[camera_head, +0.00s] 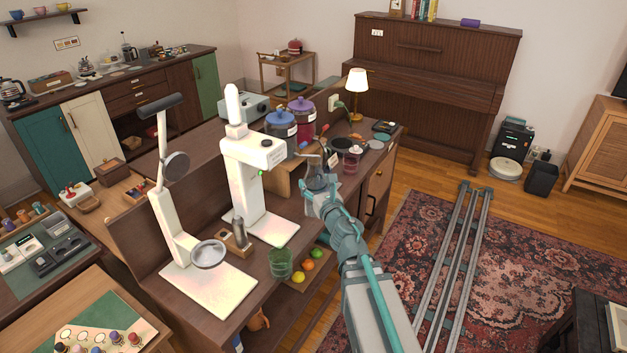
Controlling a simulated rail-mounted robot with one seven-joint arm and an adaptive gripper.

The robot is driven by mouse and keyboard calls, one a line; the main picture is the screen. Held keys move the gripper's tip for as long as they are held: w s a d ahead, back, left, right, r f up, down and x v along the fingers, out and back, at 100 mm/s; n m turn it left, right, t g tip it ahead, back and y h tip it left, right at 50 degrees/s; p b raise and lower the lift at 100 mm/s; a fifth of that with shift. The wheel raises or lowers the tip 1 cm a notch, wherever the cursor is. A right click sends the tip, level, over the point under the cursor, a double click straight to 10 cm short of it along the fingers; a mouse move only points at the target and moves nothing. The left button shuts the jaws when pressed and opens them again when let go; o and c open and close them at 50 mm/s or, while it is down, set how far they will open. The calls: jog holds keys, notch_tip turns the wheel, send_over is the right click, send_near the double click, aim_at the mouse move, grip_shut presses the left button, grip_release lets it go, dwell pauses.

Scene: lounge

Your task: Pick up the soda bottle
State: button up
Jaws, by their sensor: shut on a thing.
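My gripper (318,165) is at the far end of my teal and grey arm, over the right part of the dark wooden counter. I see it from behind, and my own wrist covers most of the fingers. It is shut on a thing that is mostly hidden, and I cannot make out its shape. I cannot clearly identify a soda bottle in this view. A white machine (245,165), like a soda maker, stands on the counter left of my gripper.
On the counter (150,235) are a white magnifier stand (175,215), a green glass (280,264), blue-lidded (281,125) and purple-lidded (301,110) jars, a small pink container (352,160) close right of my gripper, and a lamp (357,88). Floor rails (455,260) lie at right.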

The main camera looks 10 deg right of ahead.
jog(key=shift+s+r+p, duration=0.45)
jog(key=shift+s+p, duration=0.15)
jog(key=shift+p, duration=0.8)
jog(key=shift+s+p, duration=0.2)
jog(key=shift+p, duration=0.25)
